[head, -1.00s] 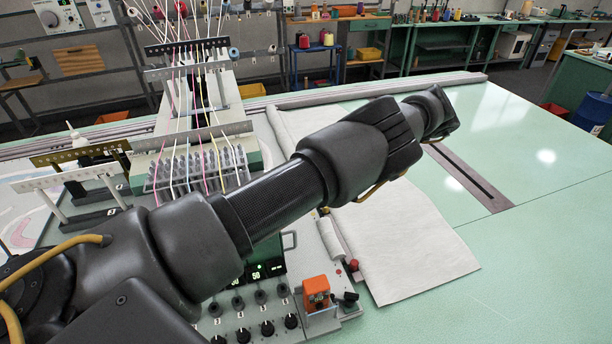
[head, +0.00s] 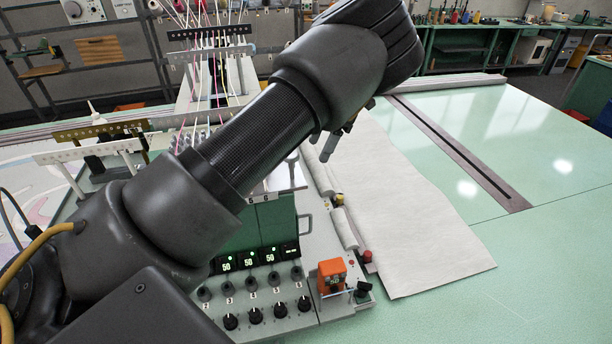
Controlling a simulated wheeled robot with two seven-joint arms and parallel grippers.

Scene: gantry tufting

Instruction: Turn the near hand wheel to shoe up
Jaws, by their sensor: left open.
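The tufting machine's green body (head: 275,225) and pale control panel (head: 290,318) stand at the lower centre of the head view. My left arm crosses in front of the machine from the left. My left gripper (head: 336,143) shows small beneath the arm's far end, above the machine's right side and the edge of the white cloth. It is open, and I see nothing held in it. I cannot pick out the near hand wheel for certain; my arm hides part of the machine. My right gripper is not in view.
White cloth (head: 420,230) lies on the green table (head: 530,270), right of the machine. A slotted strip (head: 460,155) crosses the table. Threads run above the machine. The table's right side is clear.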

